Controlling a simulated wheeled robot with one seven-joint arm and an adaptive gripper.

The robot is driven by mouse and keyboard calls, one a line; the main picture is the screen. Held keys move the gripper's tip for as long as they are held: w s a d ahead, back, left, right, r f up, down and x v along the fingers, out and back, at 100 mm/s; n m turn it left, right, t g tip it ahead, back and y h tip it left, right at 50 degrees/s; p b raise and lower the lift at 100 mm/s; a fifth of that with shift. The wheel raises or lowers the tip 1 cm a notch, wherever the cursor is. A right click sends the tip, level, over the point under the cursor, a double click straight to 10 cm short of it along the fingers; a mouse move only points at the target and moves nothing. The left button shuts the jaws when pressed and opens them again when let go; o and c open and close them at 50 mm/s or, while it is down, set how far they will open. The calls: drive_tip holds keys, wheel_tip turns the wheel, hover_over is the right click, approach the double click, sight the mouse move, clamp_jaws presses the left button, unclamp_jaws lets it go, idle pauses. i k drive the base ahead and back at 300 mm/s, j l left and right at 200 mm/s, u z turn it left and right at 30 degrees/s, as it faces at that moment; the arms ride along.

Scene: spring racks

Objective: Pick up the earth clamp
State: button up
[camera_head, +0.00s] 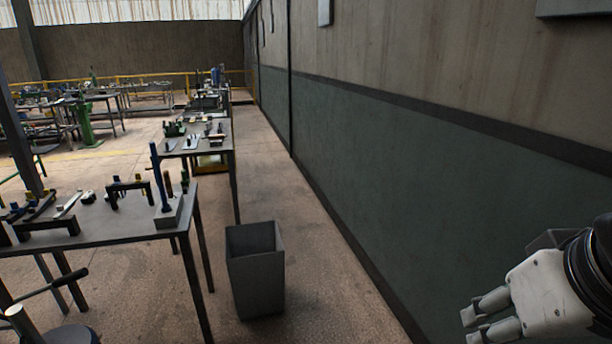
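I cannot make out for sure which item is the earth clamp. Several small tools lie on the near metal table (115,228) at left, among them a dark clamp-like tool with yellowish parts (128,190) and a flat light strip (69,203). They are too small to name with certainty. My gripper (470,327) is at the lower right, in front of the green-grey wall and far from the table. Its two light grey fingers point left with nothing visible held. How far apart they stand is not clear.
A grey open bin (256,268) stands on the floor right of the near table. A second table (205,147) with tools stands behind. The wall (400,170) runs along the right. Floor (315,270) between bin and wall is clear. A dark round object (68,335) is at lower left.

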sight(185, 182)
drive_tip(key=i+j+u, duration=0.1)
drive_tip(key=i+u, duration=0.3)
drive_tip(key=i, duration=0.55)
drive_tip(key=i+l+u, duration=0.2)
drive_tip(key=i+u, duration=0.15)
drive_tip(key=i, duration=0.6)
drive_tip(key=i+j+u, duration=0.1)
drive_tip(key=i+u, duration=0.2)
drive_tip(key=i, duration=0.5)
drive_tip(key=i+l+u, duration=0.1)
drive_tip(key=i+u, duration=0.2)
drive_tip(key=i, duration=0.45)
